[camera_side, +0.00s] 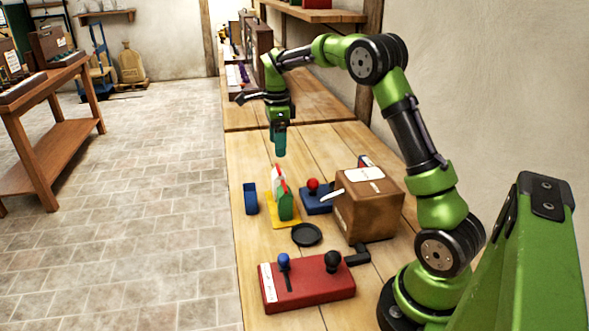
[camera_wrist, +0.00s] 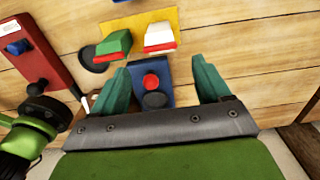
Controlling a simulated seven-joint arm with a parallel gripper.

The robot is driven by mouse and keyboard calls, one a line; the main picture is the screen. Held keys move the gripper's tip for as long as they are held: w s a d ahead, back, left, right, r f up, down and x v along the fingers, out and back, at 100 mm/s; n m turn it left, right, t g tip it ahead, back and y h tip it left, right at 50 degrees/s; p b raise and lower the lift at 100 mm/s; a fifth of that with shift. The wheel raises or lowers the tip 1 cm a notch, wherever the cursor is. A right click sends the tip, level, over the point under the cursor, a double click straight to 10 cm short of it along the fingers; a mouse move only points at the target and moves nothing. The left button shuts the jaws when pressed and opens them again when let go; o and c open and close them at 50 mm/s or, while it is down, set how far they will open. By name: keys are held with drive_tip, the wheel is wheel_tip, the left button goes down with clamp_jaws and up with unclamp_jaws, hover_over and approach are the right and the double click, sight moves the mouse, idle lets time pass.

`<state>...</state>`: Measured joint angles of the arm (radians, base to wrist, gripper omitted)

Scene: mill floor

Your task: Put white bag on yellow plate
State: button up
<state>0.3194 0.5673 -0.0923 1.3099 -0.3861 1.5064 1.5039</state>
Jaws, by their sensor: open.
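The white bag (camera_side: 277,177), with red on it, stands just behind the green bag (camera_side: 286,205) in the side view. The yellow plate (camera_side: 290,224) lies under the green bag. In the wrist view the white bag (camera_wrist: 160,34) and green bag (camera_wrist: 115,42) both overlap the plate (camera_wrist: 135,20); whether the white one rests on it or just beside it, I cannot tell. My gripper (camera_side: 280,152) is open and empty, pointing down above and behind the bags. In the wrist view the fingers (camera_wrist: 162,82) are spread, with the white bag beyond them.
A blue box with a red knob (camera_side: 318,200) stands right of the plate. A brown carton (camera_side: 370,210) is farther right. A black dish (camera_side: 306,235) and red control box (camera_side: 308,286) lie nearer. A small blue block (camera_side: 250,199) sits left, near the table edge.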

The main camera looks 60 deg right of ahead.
drive_tip(key=s+a+r+n+t+y, duration=0.1)
drive_tip(key=s+a+r+n+t, duration=0.2)
drive_tip(key=s+a+r+n, duration=0.35)
drive_tip(key=s+a+r+n+t, duration=0.2)
drive_tip(key=s+a+r+n, duration=0.2)
drive_tip(key=s+a+n, duration=0.5)
drive_tip(key=s+a+f+n+t+y, duration=0.1)
drive_tip(key=s+a+f+n+t, duration=0.1)
drive_tip(key=s+a+n, duration=0.4)
drive_tip(key=shift+s+f+n, duration=0.35)
drive_tip(key=shift+n, duration=0.4)
